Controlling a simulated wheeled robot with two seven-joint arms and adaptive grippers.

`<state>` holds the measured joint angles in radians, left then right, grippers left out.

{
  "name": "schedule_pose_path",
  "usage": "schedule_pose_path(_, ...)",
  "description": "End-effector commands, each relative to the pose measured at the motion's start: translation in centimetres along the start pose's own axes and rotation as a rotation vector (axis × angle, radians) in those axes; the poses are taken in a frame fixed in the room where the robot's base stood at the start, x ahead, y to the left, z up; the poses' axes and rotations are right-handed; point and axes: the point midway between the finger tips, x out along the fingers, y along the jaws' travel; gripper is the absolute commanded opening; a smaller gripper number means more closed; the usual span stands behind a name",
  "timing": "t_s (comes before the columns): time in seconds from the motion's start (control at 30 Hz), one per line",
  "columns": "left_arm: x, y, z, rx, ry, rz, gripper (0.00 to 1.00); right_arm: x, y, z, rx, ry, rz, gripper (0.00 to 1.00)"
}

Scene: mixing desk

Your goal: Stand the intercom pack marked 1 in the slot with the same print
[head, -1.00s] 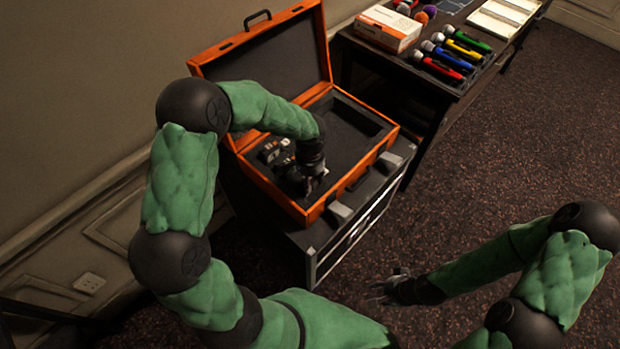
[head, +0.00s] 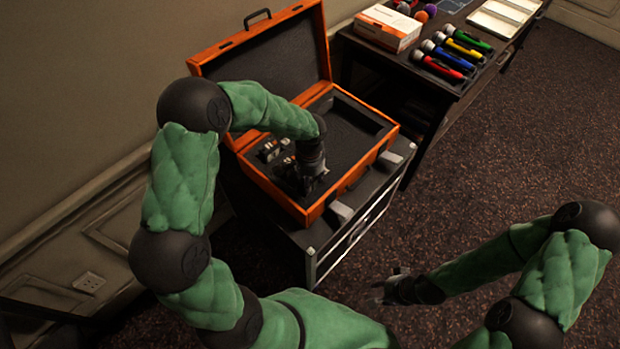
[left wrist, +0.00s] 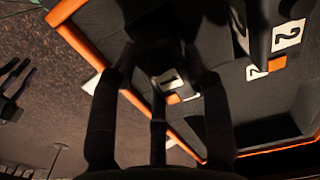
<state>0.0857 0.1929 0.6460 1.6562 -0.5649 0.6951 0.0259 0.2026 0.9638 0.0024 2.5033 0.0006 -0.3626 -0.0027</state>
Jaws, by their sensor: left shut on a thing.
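My left gripper (head: 308,183) is inside the open orange case (head: 258,184), at its left compartment. In the left wrist view its fingers (left wrist: 165,95) are on either side of a dark pack (left wrist: 152,45), which they hold. A white label printed 1 (left wrist: 168,80) shows between the fingers, with an orange patch by it. I cannot tell whether this label is on the pack or the slot. The pack's lower end is hidden. White labels printed 2 (left wrist: 288,36) show beside it. My right gripper (head: 390,290) is open and empty over the floor.
The case stands on a dark equipment box (head: 340,235), its lid (head: 262,62) raised at the back. The right part of the case is an empty dark recess (head: 350,122). A table behind holds several coloured microphones (head: 465,48) and an orange-white box (head: 388,27).

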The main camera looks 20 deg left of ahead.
Motion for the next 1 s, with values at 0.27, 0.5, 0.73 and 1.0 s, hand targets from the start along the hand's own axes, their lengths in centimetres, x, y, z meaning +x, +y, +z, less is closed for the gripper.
schedule_pose_path(0.27,0.1,0.0,0.0,0.000,0.001,-0.001,0.75,0.1,0.0,0.0,0.000,0.000,0.000,0.40)
schedule_pose_path(0.5,0.1,0.0,0.0,0.000,-0.001,0.000,0.75,0.1,0.0,0.0,0.000,0.000,0.000,0.40)
schedule_pose_path(0.73,-1.3,-0.1,-0.1,-0.002,0.003,-0.002,0.75,0.1,0.0,0.0,0.000,0.000,0.000,0.40)
schedule_pose_path(1.0,-6.4,-0.1,-0.1,-0.001,0.006,-0.002,0.75,0.1,0.0,0.0,0.000,0.000,0.000,0.40)
